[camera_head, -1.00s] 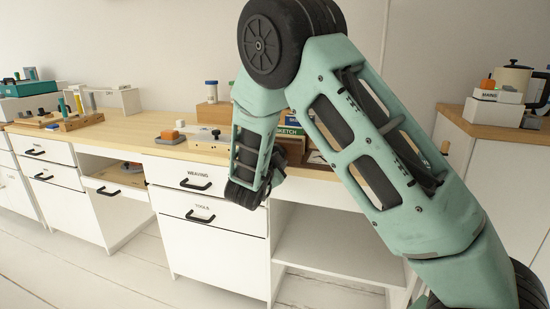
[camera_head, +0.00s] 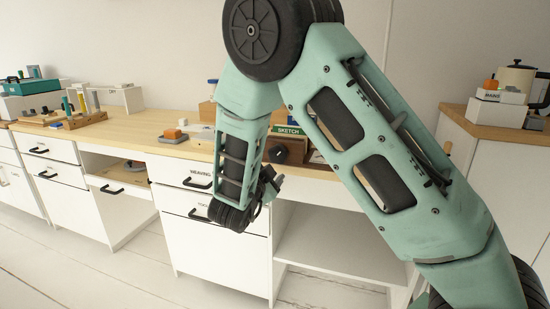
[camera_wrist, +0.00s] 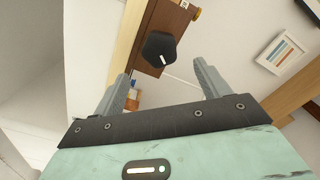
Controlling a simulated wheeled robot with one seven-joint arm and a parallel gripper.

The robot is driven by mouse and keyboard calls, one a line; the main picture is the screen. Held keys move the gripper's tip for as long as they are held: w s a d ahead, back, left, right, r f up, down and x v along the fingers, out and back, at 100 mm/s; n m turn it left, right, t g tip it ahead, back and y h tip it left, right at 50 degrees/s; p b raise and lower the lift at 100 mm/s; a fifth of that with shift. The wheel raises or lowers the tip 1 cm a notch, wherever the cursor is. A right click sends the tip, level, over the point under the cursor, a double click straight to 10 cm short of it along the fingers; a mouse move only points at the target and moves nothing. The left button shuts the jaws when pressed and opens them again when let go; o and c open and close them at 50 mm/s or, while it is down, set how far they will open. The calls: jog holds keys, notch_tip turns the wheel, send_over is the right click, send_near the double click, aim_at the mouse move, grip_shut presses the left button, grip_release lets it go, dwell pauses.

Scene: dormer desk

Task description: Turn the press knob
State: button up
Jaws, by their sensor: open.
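The press knob (camera_wrist: 159,50) is black with a white mark, on the face of a brown wooden box (camera_wrist: 172,17) in the wrist view. In the head view the dark knob (camera_head: 276,154) shows on the brown box (camera_head: 294,148) at the desk's front edge, just right of my forearm. My gripper (camera_wrist: 162,68) is open, its two grey fingers apart with nothing between them. The knob appears beyond the fingertips, between them in the picture, and apart from them. In the head view my gripper (camera_head: 271,184) is small and partly hidden by my wrist.
A green box marked SKETCH (camera_head: 288,131) stands behind the knob. An orange-topped grey item (camera_head: 173,134) sits on the wooden desktop (camera_head: 150,128) to the left. A drawer (camera_head: 120,181) is pulled out at left. Open floor lies in front.

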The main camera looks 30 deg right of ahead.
jog(key=v, duration=0.9)
jog(key=shift+s+a+p, duration=0.3)
jog(key=shift+p, duration=0.1)
jog(key=s+a+f+n+y, duration=0.1)
jog(key=a+f+n+y, duration=0.2)
jog(key=a+n+y, duration=1.1)
jog(key=s+a+n+g+y, duration=0.2)
jog(key=s+a+n+g, duration=0.2)
jog(key=s, duration=0.4)
jog(key=s+a+n+g+y, duration=0.2)
jog(key=s+a+n+g, duration=0.2)
jog(key=s, duration=0.4)
jog(key=s+d+n+g+h, duration=0.3)
jog(key=s+d+n, duration=0.35)
jog(key=s, duration=0.35)
notch_tip(320, 180, up, 26)
jog(key=p, duration=2.5)
jog(key=shift+s+d+r+p, duration=0.25)
jog(key=shift+s+d+p, duration=0.05)
jog(key=shift+s+d, duration=0.1)
